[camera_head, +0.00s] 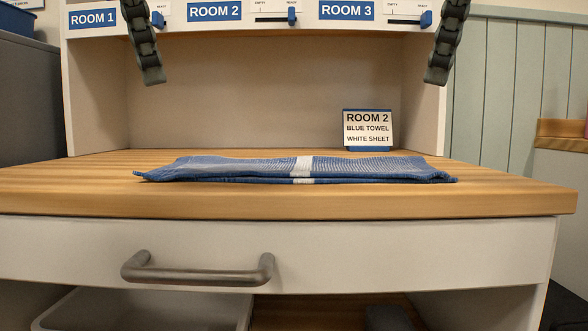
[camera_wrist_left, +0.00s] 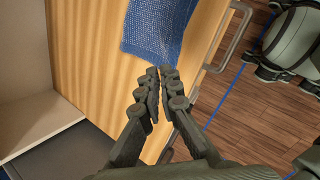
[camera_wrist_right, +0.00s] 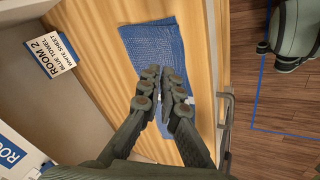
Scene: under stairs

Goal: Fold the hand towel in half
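The blue hand towel (camera_head: 235,170) lies on the wooden counter, with a white band (camera_head: 302,167) across its middle. It looks layered, with stacked edges along the front. My left gripper (camera_head: 152,80) hangs above the towel's left end, clear of it. In the left wrist view its fingers (camera_wrist_left: 160,72) are together with nothing between them, and part of the towel (camera_wrist_left: 160,30) shows beyond. My right gripper (camera_head: 437,80) hangs above the right end, apart from the towel. In the right wrist view its fingers (camera_wrist_right: 160,72) are together and empty, covering part of the towel (camera_wrist_right: 152,42).
A sign reading ROOM 2, BLUE TOWEL, WHITE SHEET (camera_head: 368,129) stands behind the towel, right of centre. A shelf front with room labels (camera_head: 215,12) and sliders is above. A drawer handle (camera_head: 198,273) sticks out below the counter (camera_head: 520,198). Bare counter lies at both sides.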

